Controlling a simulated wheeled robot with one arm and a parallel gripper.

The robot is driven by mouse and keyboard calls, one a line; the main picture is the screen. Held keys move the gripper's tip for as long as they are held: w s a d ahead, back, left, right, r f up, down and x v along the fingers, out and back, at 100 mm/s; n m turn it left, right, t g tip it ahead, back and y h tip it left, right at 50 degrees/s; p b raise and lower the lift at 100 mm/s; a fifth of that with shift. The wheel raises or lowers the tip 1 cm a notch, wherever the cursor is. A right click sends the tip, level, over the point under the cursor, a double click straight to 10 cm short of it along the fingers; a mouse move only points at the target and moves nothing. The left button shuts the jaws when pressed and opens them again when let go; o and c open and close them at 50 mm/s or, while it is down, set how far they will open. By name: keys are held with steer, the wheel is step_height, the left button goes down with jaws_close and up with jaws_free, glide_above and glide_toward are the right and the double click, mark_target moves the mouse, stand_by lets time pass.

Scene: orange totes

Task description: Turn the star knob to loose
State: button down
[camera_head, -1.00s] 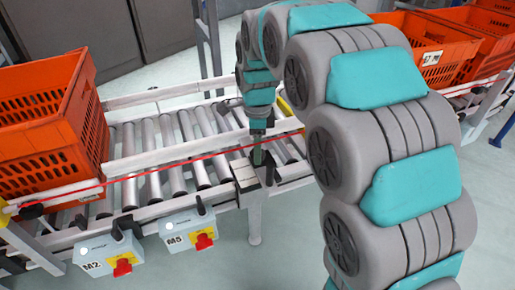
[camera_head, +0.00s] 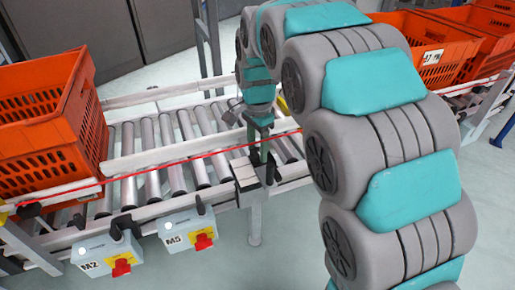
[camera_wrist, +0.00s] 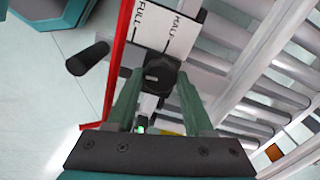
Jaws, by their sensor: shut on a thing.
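The star knob (camera_wrist: 162,76) is dark and sits between my fingertips in the wrist view; their grip hides its sides. A white label plate (camera_wrist: 160,28) beyond it reads FULL on the left and what looks like HALF on the right, each with a black line. No loose mark can be read. My gripper (camera_wrist: 160,82) is shut on the knob with its two green fingers. In the head view my gripper (camera_head: 262,158) points down at the plate (camera_head: 243,170) on the conveyor's near rail. The knob is too hidden there to read its setting.
A red cord (camera_head: 150,171) runs along the near rail, close to my gripper. A black cylindrical handle (camera_wrist: 88,58) sticks out left of the plate. Control boxes M2 (camera_head: 105,252) and M5 (camera_head: 187,230) hang below the rail. An orange tote (camera_head: 45,130) stands on the rollers.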

steer(key=n, duration=0.4)
steer(key=shift+n, duration=0.3)
steer(key=n, duration=0.3)
steer(key=shift+n+b, duration=0.4)
steer(key=n, duration=0.4)
steer(key=shift+n, duration=2.1)
steer(key=shift+c, duration=1.4)
jaws_free()
